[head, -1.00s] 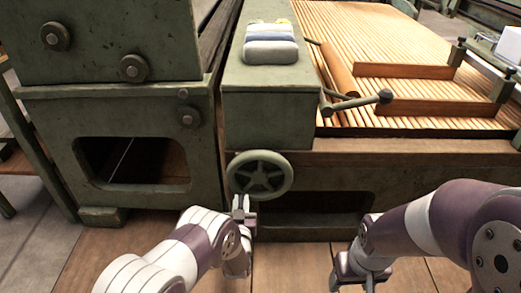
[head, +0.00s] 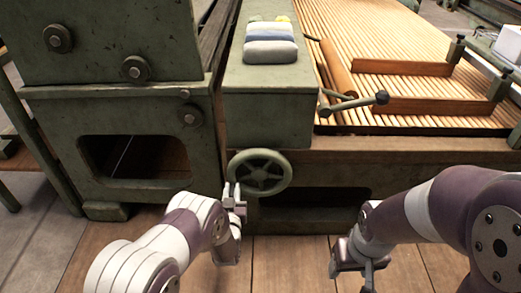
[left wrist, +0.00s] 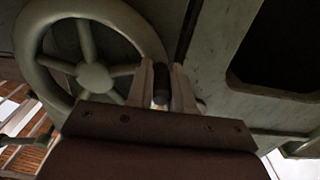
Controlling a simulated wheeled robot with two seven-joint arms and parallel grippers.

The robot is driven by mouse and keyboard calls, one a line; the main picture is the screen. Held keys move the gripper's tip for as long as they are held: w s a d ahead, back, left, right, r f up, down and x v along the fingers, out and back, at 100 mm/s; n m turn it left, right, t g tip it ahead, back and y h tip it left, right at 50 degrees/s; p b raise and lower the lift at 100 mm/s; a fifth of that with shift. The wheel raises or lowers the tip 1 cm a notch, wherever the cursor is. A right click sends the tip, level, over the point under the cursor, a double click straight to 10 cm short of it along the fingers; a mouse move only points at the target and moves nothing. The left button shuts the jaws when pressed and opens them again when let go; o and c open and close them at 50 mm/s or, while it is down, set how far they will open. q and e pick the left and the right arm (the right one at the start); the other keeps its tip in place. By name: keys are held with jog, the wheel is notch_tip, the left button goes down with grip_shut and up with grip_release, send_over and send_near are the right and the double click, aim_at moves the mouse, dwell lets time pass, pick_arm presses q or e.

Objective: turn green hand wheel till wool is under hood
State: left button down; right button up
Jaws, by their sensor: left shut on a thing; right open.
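The green hand wheel (head: 259,172) is upright on the front of the green machine housing, and it also shows in the left wrist view (left wrist: 92,75). My left gripper (head: 234,194) is at the wheel's lower left in the head view. In the left wrist view its two fingers (left wrist: 168,84) are shut around a dark peg-like handle (left wrist: 160,90) beside the rim. My right gripper (head: 358,262) is open and empty, low in front of the machine and apart from it. I cannot make out any wool or hood for certain.
A slatted wooden lattice (head: 395,55) lies right of the housing, with wooden boards and a lever (head: 355,103). Folded grey and blue pads (head: 270,45) lie on the housing top. A heavy green frame (head: 140,140) stands at left. Wooden floor in front is clear.

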aim_at(231, 170)
pick_arm(q)
jog(key=r+p, duration=0.1)
jog(key=r, duration=0.2)
jog(key=shift+a+p, duration=0.35)
jog(key=shift+p, duration=0.05)
jog(key=shift+f, duration=0.1)
pick_arm(e)
notch_tip(231, 170, up, 2)
jog(key=shift+r, duration=0.25)
pick_arm(q)
notch_tip(231, 170, up, 4)
jog(key=p, duration=0.3)
jog(key=shift+d+f, duration=0.15)
jog(key=c, duration=1)
grip_release()
jog(key=shift+f+b, duration=0.4)
pick_arm(e)
notch_tip(231, 170, up, 2)
jog(key=shift+r, duration=0.25)
